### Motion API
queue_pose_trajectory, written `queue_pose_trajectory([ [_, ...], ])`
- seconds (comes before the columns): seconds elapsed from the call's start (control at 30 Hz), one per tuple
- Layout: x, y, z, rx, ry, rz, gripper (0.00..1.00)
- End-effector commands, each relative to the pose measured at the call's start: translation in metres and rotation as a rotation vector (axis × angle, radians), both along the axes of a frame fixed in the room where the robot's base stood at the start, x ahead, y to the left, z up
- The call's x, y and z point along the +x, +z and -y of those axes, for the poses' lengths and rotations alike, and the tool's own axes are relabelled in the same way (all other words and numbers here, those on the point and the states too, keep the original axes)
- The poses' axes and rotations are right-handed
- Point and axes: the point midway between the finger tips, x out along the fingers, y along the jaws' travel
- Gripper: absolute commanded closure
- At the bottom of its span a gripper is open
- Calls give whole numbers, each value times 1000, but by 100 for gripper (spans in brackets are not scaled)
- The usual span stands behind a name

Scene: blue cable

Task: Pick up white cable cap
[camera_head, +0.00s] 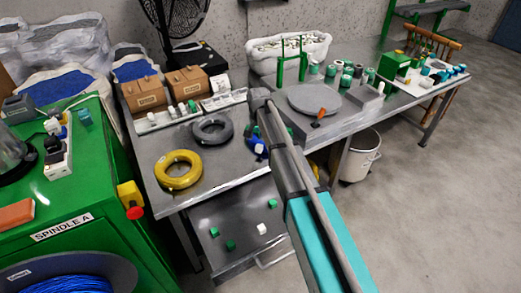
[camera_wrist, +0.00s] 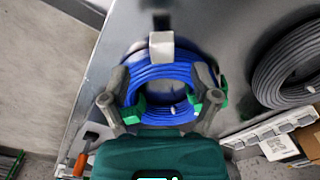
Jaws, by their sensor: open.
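In the wrist view, a blue cable coil (camera_wrist: 158,78) lies on the grey metal table below my gripper (camera_wrist: 170,103). The gripper's two fingers are spread apart over the coil, with green parts near their ends. A pale, whitish block (camera_wrist: 161,46) shows at the coil's far edge; it looks like a white cap, but I cannot be sure. Nothing is visibly held between the fingers. In the head view, a little of the blue coil (camera_head: 257,147) shows beside my arm, which hides most of my gripper. A white cap (camera_head: 262,229) lies on the lower shelf.
A dark grey coil (camera_wrist: 290,70) lies right of the blue one in the wrist view. A yellow coil (camera_head: 178,170) lies on the table's left part. A grey turntable (camera_head: 314,99) stands close to my arm. Several green caps lie on the lower shelf (camera_head: 235,225).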

Motion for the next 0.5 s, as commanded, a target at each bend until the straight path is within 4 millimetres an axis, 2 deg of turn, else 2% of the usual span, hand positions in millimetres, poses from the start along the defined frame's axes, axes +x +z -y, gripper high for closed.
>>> queue_pose_trajectory([
  [0.27, 0, -3, 0, 0, 0, 0, 21],
  [0.5, 1, -18, -1, 0, 0, 0, 21],
])
